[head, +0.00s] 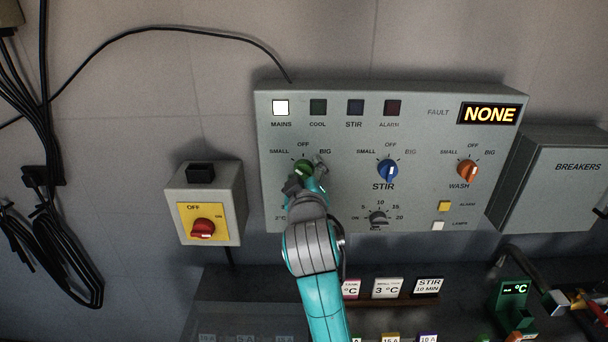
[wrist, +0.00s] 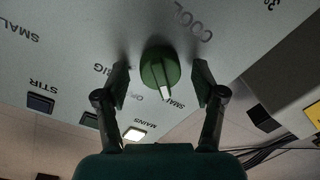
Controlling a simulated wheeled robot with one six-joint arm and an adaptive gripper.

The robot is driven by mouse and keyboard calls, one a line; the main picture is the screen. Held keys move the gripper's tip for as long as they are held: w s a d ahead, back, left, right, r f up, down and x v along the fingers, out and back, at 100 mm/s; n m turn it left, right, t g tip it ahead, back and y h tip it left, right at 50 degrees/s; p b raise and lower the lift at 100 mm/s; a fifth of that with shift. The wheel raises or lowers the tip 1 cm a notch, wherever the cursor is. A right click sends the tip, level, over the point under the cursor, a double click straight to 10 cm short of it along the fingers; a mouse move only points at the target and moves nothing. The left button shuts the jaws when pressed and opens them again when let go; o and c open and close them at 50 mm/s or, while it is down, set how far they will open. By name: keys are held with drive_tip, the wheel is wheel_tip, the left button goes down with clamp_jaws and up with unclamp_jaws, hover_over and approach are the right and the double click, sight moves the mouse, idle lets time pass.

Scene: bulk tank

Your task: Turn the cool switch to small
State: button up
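The green cool switch (head: 303,167) is a round knob on the grey control panel (head: 420,215), with SMALL, OFF and BIG marked around it. In the wrist view, which is turned upside down, the green knob (wrist: 157,66) shows a white pointer. The pointer is turned away from OFF and points toward the SMALL label. My gripper (wrist: 160,82) is open, with one finger on each side of the knob. A gap shows between each finger and the knob. In the head view my gripper (head: 306,174) partly covers the knob and hides its pointer.
The blue STIR knob (head: 387,171) and orange WASH knob (head: 467,170) are to the right. A grey dial (head: 378,218) sits below STIR. A red switch (head: 203,228) on a yellow plate is at left. The MAINS lamp (head: 281,107) is lit; the fault display (head: 489,114) reads NONE.

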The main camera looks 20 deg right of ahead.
drive_tip(key=v, duration=1.2)
idle(0.3)
drive_tip(key=s+f+y, duration=0.1)
drive_tip(key=s+f, duration=0.4)
drive_tip(key=f, duration=0.3)
drive_tip(key=s+d+f+n+y, duration=0.15)
drive_tip(key=s+f, duration=0.25)
drive_tip(key=f, duration=0.4)
drive_tip(key=s+f+m+y, duration=0.1)
drive_tip(key=s+f+y, duration=0.1)
drive_tip(key=s+f, duration=0.45)
drive_tip(key=s+f+m+g, duration=0.1)
drive_tip(key=s+f+m, duration=0.1)
drive_tip(key=s, duration=1.1)
drive_tip(key=s+d+f+m+g, duration=0.1)
drive_tip(key=s+f+m, duration=0.2)
drive_tip(key=s, duration=1)
drive_tip(key=shift+s+d+f, duration=0.2)
drive_tip(key=shift+d+f, duration=0.15)
drive_tip(key=shift+f, duration=0.2)
